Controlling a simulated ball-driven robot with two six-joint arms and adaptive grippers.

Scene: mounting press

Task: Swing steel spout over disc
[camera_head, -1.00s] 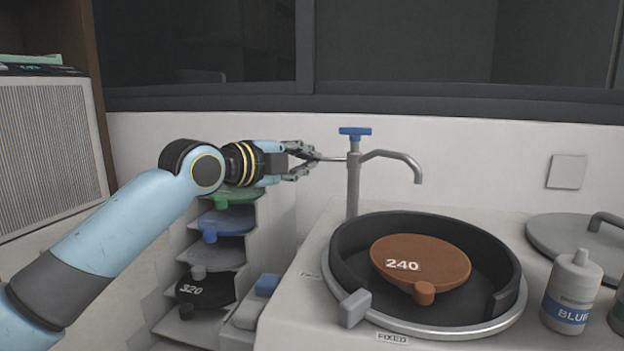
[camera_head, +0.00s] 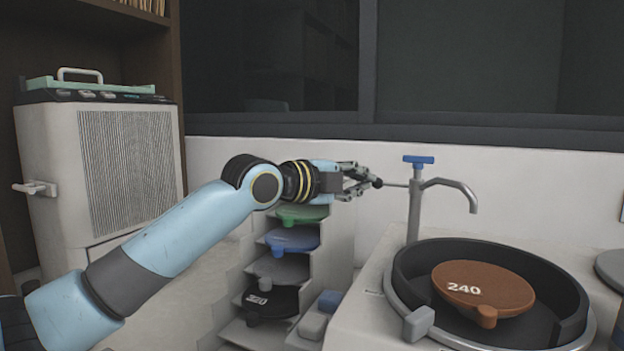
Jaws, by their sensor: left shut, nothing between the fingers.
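The steel spout (camera_head: 455,187) curves to the right from the top of an upright steel post. Its bent end hangs above the far side of the black bowl. A blue tap handle (camera_head: 418,160) tops the post, and a thin lever with a dark knob points left from it. The brown disc marked 240 (camera_head: 484,289) lies in the bowl (camera_head: 541,262). My left gripper (camera_head: 372,182) is at the knob end of the lever, left of the post. Its fingers are shut with nothing between them; whether they touch the knob is unclear. My right gripper is out of view.
A stepped rack (camera_head: 341,240) with green, blue, grey and black discs stands below my left gripper. A grey block (camera_head: 419,323) sits on the bowl's near-left rim. A white ribbed cabinet (camera_head: 60,180) stands at left.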

